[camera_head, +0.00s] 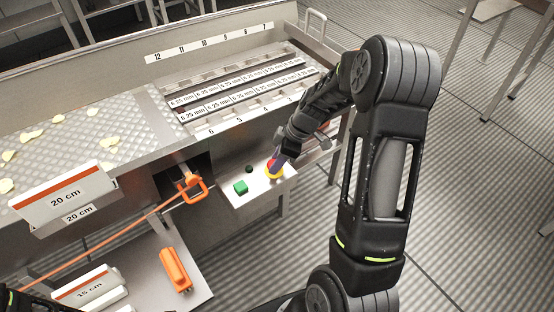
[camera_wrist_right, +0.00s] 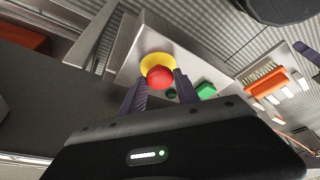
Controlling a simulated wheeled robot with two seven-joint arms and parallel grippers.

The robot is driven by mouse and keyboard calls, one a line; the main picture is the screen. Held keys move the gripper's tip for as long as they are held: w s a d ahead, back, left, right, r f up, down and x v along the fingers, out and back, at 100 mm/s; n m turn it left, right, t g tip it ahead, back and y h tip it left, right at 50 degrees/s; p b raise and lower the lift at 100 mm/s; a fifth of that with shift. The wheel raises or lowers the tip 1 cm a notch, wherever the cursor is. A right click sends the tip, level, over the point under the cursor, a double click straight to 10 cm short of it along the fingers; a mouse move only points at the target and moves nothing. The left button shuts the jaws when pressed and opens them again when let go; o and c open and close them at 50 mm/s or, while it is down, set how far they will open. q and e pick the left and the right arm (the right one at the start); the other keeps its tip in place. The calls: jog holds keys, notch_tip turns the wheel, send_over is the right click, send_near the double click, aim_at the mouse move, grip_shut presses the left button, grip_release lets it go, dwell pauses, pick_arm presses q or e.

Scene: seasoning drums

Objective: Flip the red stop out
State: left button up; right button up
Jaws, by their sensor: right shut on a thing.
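The red stop is a round red button (camera_wrist_right: 160,78) on a yellow base (camera_wrist_right: 154,62), seen in the right wrist view. In the head view its yellow base (camera_head: 273,175) sits on a small metal panel (camera_head: 262,193), with the red top mostly hidden by my fingers. My right gripper (camera_head: 278,162) reaches down to it from above. Its two purple fingers (camera_wrist_right: 160,83) stand on either side of the red button and are shut on it. A green button (camera_head: 240,187) and a small black one (camera_head: 249,169) are beside it. My left gripper does not show.
A tray with labelled rows (camera_head: 240,93) is behind. Open floor lies right of the machine.

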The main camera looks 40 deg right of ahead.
grip_shut()
jog(key=shift+r, duration=0.9)
jog(key=o, duration=0.9)
grip_release()
jog(key=v, duration=0.8)
jog(key=shift+f, duration=0.1)
